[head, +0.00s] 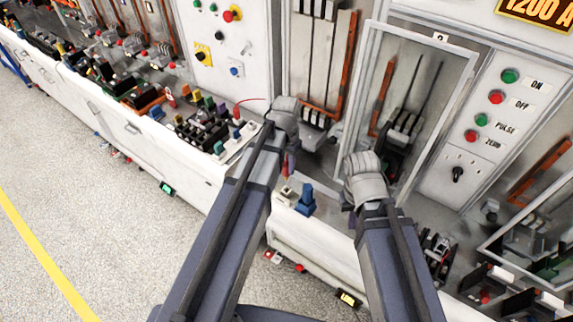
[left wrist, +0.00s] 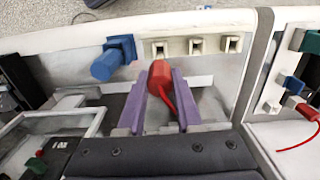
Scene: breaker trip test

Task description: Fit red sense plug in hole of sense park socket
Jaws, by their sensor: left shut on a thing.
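My left gripper (left wrist: 163,98) has purple fingers shut on the red sense plug (left wrist: 160,80), whose red cable trails back between them. In the head view my left gripper (head: 288,160) is mostly hidden behind my forearm. Just beyond the plug in the left wrist view is a pale socket strip (left wrist: 213,46) with a row of square holes, taken to be the sense park socket. The plug's tip appears close to the hole at the strip's left part; contact cannot be told. A blue plug (left wrist: 113,58) stands at the strip's left end. My right gripper (head: 352,205) is largely hidden by its wrist.
Another pale strip (left wrist: 270,97) with green, blue and red plugs lies to the right, past a grey divider (left wrist: 255,65). An open glazed cabinet door (head: 440,115) stands close to my right arm. The bench's front edge runs just past the socket strip.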

